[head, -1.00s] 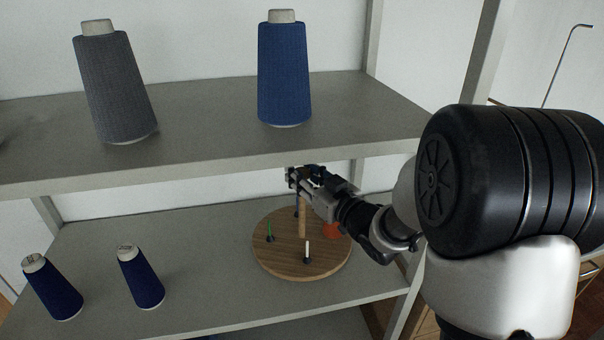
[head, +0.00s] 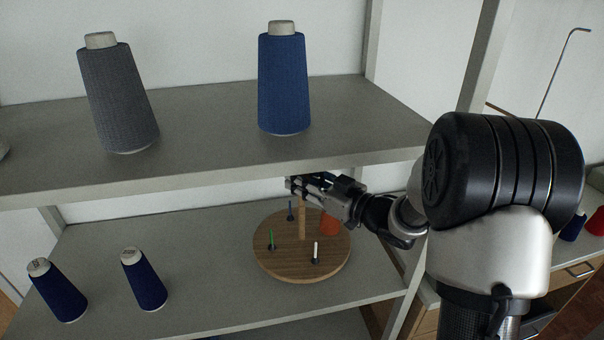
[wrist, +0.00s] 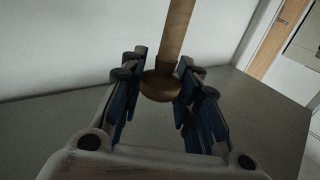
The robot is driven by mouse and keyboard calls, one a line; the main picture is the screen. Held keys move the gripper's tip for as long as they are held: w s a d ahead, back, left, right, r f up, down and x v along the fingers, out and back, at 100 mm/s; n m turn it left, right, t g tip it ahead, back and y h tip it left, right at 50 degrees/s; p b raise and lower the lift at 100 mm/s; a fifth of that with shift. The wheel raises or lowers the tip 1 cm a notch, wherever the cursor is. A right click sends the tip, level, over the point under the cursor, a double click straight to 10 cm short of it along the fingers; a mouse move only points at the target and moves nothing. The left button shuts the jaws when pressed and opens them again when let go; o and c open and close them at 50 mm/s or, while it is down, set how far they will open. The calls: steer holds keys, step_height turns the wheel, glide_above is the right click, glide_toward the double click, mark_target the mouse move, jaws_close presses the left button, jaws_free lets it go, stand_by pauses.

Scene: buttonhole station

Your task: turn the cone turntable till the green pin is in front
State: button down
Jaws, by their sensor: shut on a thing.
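The cone turntable is a round wooden disc (head: 285,268) on the lower shelf with a wooden centre post (head: 302,225). The green pin (head: 271,240) stands at its left, slightly to the front. A white pin (head: 316,251) is at the front right, a blue pin (head: 290,212) at the back left, and an orange-red round piece (head: 329,223) at the back right. My gripper (head: 296,186) is at the top of the post, under the upper shelf. In the wrist view the post (wrist: 178,35) and its round end (wrist: 161,85) sit between my fingers (wrist: 158,98); exact contact is unclear.
The upper shelf (head: 210,165) is close above my gripper, carrying a grey cone (head: 118,98) and a blue cone (head: 284,82). Two small navy cones (head: 57,291) (head: 145,280) stand left of the turntable. A shelf upright (head: 425,240) is at the right.

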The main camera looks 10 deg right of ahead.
steer(key=shift+r, duration=0.15)
steer(key=c, duration=1.2)
jaws_free()
steer(key=shift+o, duration=0.2)
steer(key=v, duration=1.2)
steer(key=shift+c, duration=0.2)
